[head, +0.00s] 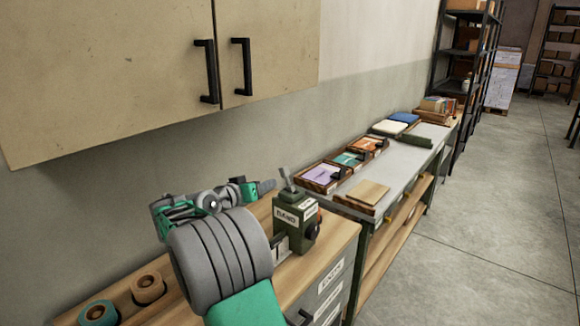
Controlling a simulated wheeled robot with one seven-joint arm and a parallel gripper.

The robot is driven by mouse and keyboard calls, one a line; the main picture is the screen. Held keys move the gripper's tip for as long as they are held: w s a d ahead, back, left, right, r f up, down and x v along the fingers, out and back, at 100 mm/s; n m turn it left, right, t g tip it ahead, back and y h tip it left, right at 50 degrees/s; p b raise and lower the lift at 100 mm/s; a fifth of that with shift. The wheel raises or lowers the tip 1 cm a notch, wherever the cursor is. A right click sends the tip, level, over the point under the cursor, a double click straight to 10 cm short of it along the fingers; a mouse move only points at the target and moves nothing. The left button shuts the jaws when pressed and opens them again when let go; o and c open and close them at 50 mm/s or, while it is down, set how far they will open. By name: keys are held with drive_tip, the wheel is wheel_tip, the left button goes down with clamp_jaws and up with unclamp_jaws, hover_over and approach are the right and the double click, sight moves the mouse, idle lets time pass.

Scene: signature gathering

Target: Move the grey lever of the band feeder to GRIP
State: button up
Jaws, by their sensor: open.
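The band feeder (294,232) is a dark green box with a white label on its front, standing on the wooden top of a drawer cabinet. Its grey lever (285,181) sticks up from the top and leans slightly left. A small white plate (308,207) is beside the lever; its lettering is too small to read, so I cannot tell which setting the lever is at. My gripper (266,187) is just left of the lever, seen small and partly hidden behind my wrist. It is open and holds nothing that I can see. Contact with the lever cannot be made out.
A wall cabinet (110,70) hangs above. To the right, a long workbench (402,168) holds trays of papers and a wooden board (368,192). The floor to the right is clear.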

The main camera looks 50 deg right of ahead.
sight(287, 169)
drive_tip(key=d+h, duration=0.1)
drive_tip(key=d+r+g+h, duration=0.1)
drive_tip(key=d, duration=0.1)
drive_tip(key=s+d+r+m+h, duration=0.1)
drive_tip(key=shift+d+r+g, duration=0.1)
drive_tip(key=shift+d+g, duration=0.1)
drive_tip(key=shift+g, duration=0.2)
drive_tip(key=d, duration=0.2)
drive_tip(key=d+p, duration=0.1)
drive_tip(key=d, duration=0.2)
drive_tip(key=d+p, duration=0.1)
drive_tip(key=d, duration=0.1)
drive_tip(key=shift+w+d, duration=0.25)
drive_tip(key=shift+w, duration=0.1)
clamp_jaws()
idle(0.4)
